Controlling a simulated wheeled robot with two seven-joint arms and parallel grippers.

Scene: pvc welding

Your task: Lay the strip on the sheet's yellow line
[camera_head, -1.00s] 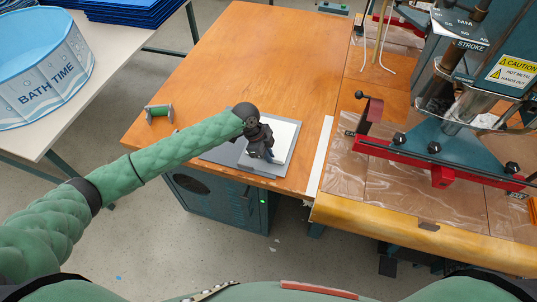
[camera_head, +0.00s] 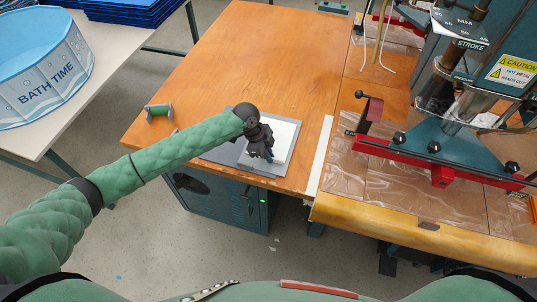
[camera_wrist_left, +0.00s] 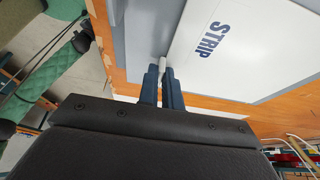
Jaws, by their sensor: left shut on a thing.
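A flat white piece marked "STRIP" (camera_wrist_left: 240,40), the strip, also shows in the head view (camera_head: 286,138), over a grey sheet (camera_head: 224,154) at the front of the wooden table. The grey sheet fills the area left of the strip in the left wrist view (camera_wrist_left: 150,28). My left gripper (camera_head: 266,155) is at the strip's near left part. In the left wrist view its fingertips (camera_wrist_left: 163,68) are shut on a small pale bit at the strip's edge. No yellow line can be made out. My right gripper is not in view.
A green spool (camera_head: 158,111) stands left of the sheet. A press with a red and blue base (camera_head: 440,160) stands on the right-hand bench. A white bar (camera_head: 319,157) lies at the tables' join. The wooden table (camera_head: 260,60) is clear behind the sheet.

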